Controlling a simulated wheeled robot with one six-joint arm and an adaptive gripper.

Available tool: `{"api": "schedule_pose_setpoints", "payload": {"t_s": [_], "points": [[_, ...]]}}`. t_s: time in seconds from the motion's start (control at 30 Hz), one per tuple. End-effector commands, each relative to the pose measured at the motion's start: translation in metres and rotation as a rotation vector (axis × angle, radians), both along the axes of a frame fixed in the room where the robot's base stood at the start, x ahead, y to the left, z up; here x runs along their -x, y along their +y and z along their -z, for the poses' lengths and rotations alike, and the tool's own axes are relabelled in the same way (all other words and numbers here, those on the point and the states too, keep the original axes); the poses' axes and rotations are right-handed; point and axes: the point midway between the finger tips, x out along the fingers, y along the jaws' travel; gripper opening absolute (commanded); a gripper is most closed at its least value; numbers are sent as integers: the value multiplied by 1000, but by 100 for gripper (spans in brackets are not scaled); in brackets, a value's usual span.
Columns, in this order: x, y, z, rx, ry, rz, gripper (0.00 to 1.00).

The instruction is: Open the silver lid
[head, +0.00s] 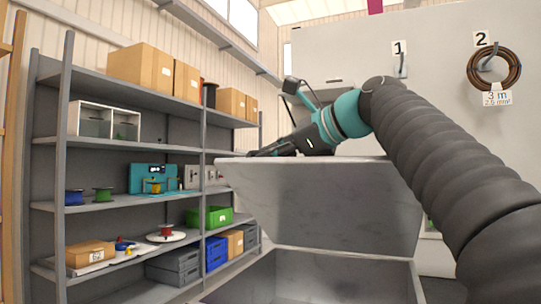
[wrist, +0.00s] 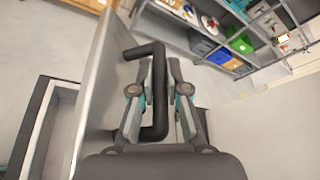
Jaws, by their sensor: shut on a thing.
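The silver lid (head: 320,205) stands raised on the chest in the head view, tilted up, with its inner face towards me. In the wrist view the lid (wrist: 103,85) is seen nearly edge-on, with a dark bar handle (wrist: 158,95) on its outer face. My gripper (wrist: 160,75) has a finger on each side of the handle and is shut on it. In the head view my gripper (head: 265,152) is at the lid's upper left edge, and its fingertips are partly hidden behind the lid. The chest's open inside (head: 310,278) shows below the lid.
A grey shelf rack (head: 130,205) with boxes, reels and crates stands to the left. A pale wall (head: 440,50) behind carries hooks marked 1 and 2; a brown cable coil (head: 470,78) hangs on hook 2. Floor (wrist: 60,35) shows beside the lid.

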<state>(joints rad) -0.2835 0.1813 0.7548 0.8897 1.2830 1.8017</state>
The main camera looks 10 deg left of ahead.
Motion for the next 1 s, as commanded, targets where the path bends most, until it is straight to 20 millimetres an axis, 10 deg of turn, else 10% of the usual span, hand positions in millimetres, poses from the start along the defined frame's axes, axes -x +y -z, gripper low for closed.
{"api": "schedule_pose_setpoints", "payload": {"t_s": [0.07,0.1,0.17,0.57,1.0], "points": [[-2,0,2,3,1,3,0],[-2,0,2,3,1,3,24],[-1,0,2,3,2,1,39],[1,-4,-1,1,0,1,39],[26,-71,-24,2,0,5,39]]}}
